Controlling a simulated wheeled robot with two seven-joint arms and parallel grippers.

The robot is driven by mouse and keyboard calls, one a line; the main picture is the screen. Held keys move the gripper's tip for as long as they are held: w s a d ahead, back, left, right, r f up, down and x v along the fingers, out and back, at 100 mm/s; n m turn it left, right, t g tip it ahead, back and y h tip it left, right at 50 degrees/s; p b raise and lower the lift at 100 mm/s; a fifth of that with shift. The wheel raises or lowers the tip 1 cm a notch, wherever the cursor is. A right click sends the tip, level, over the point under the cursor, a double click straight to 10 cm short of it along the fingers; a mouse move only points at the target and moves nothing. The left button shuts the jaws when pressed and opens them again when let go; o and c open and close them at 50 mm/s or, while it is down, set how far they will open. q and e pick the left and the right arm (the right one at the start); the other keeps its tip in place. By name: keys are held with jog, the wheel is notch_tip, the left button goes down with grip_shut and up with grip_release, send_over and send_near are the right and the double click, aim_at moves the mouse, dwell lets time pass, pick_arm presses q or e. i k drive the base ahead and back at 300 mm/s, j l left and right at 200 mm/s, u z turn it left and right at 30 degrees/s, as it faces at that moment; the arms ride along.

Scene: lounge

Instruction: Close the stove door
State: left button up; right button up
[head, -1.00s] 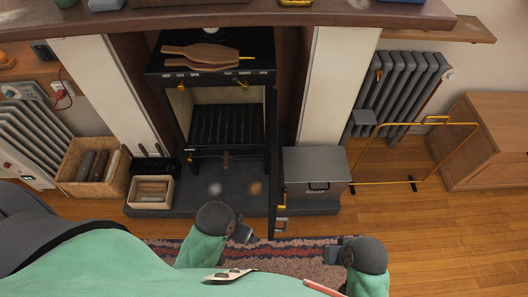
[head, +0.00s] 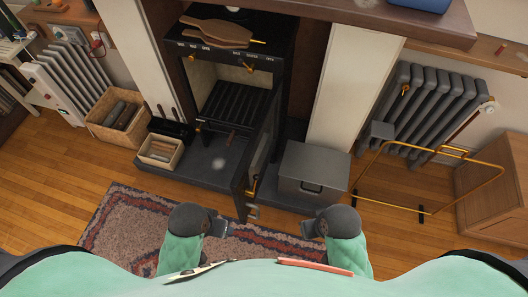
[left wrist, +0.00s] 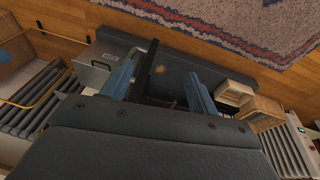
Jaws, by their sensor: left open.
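The dark stove (head: 187,95) stands against the fireplace in the head view, its slatted inside showing. Its door (head: 262,145) stands open, swung out toward me from the right side, seen nearly edge-on with a brass handle (head: 252,189) near its lower outer end. My left gripper (head: 224,228) is open and empty, below and left of the door's outer end, apart from it. In the left wrist view its blue fingers (left wrist: 160,88) are spread, with a dark upright edge, likely the door, beyond them. My right gripper (head: 304,228) is below and right of the door; its finger gap is unclear.
A grey metal box (head: 312,172) sits right of the door on the dark hearth (head: 205,172). A small wooden crate (head: 160,151) and a larger log box (head: 117,122) stand left. A brass rail stand (head: 425,180) is at right. A patterned rug (head: 125,225) lies in front.

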aim_at(256, 157)
jog(key=k+l+u, duration=0.1)
jog(key=l, duration=0.4)
jog(key=k+l+u, duration=0.1)
jog(key=l, duration=0.4)
jog(key=k+l+u, duration=0.1)
jog(key=l, duration=0.35)
jog(key=k+l+u, duration=0.1)
jog(key=l, duration=0.4)
jog(key=k+l+u, duration=0.15)
jog(key=l, duration=0.3)
jog(key=k+l+u, duration=0.1)
jog(key=l, duration=0.35)
jog(key=k+l+u, duration=0.1)
jog(key=k+l, duration=0.2)
jog(key=k+l+u, duration=0.1)
jog(key=l, duration=0.4)
jog(key=k, duration=0.1)
